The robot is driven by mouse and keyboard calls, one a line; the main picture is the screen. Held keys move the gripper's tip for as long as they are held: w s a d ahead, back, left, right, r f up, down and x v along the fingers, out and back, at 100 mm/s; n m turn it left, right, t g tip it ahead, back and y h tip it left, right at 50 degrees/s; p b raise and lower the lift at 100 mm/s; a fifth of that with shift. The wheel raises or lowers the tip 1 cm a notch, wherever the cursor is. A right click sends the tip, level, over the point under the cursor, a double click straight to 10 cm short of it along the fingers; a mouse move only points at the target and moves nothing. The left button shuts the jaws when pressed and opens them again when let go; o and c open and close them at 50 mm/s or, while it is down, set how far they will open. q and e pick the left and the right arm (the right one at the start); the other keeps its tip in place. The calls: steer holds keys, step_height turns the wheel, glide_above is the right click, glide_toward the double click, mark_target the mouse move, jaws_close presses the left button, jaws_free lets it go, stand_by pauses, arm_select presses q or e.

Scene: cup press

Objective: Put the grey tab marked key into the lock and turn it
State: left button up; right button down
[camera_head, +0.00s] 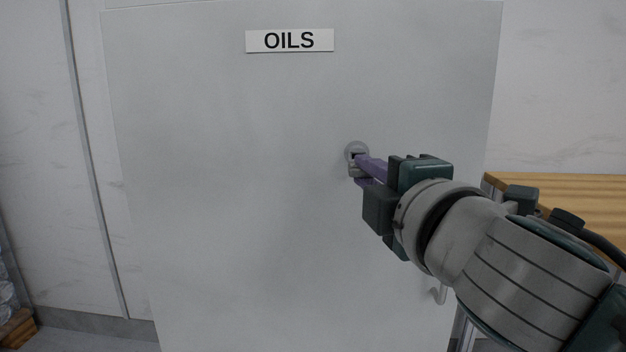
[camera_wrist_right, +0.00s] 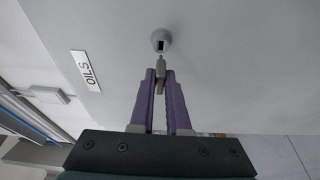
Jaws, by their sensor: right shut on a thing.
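The lock (camera_head: 356,148) is a round grey boss on the flat grey front of a cabinet (camera_head: 230,200) labelled OILS. In the right wrist view the lock (camera_wrist_right: 161,39) shows a dark slot. My right gripper (camera_head: 362,170) has purple fingers shut on a small grey tab (camera_wrist_right: 160,74), whose narrow end points at the lock. In the wrist view the tab's tip lies just below the slot and looks apart from it. In the head view the tab is small and partly covered by the fingers, and any marking on it cannot be read. My left gripper is not in view.
The OILS sign (camera_head: 290,40) is above and left of the lock. A wooden-topped table (camera_head: 570,200) stands to the right, beside my right arm. The cabinet front left of the lock is clear.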

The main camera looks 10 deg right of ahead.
steer(key=shift+w+d, duration=0.3)
steer(key=shift+w, duration=0.65)
stand_by(1.2)
steer(key=shift+w+d, duration=0.25)
steer(key=shift+w, duration=0.6)
steer(key=shift+w+d, duration=0.2)
steer(key=shift+w, duration=0.6)
steer(key=c, duration=0.8)
jaws_free()
steer(key=shift+s, duration=0.1)
steer(key=s+p, duration=0.1)
steer(key=s, duration=0.9)
steer(key=shift+d, duration=0.1)
steer(key=shift+w, duration=0.1)
